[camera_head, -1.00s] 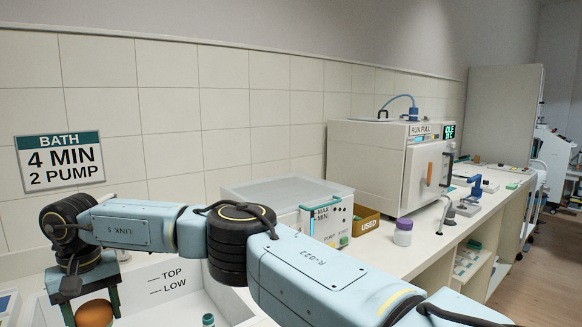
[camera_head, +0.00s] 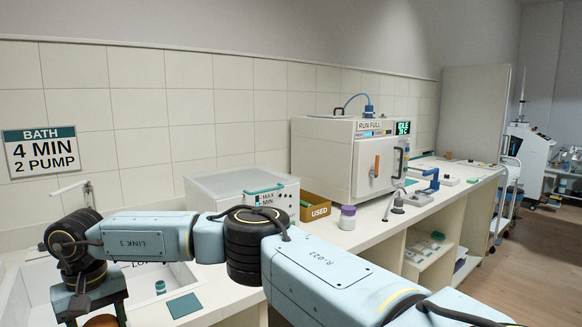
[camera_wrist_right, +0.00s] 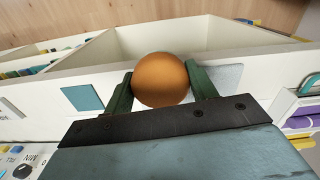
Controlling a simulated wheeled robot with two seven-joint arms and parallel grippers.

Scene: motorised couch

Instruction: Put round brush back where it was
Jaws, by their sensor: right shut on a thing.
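The round brush (camera_wrist_right: 161,80) shows as an orange-brown ball between the fingers in the right wrist view; only its rounded end shows and the rest is hidden. My right gripper (camera_wrist_right: 161,88) is shut on it, a dark green finger on either side. In the head view my right arm reaches across to the lower left, and the gripper (camera_head: 97,312) and the top of the brush (camera_head: 101,321) are at the bottom edge, partly cut off. My left gripper is not in view.
A white sink (camera_head: 33,302) with a small teal-capped bottle (camera_head: 160,287) lies behind my arm. A teal square (camera_head: 185,305) lies on the counter. Beyond are a white bath unit (camera_head: 225,186), a USED box (camera_head: 316,208), a purple-lidded jar (camera_head: 347,218) and a steriliser (camera_head: 335,160).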

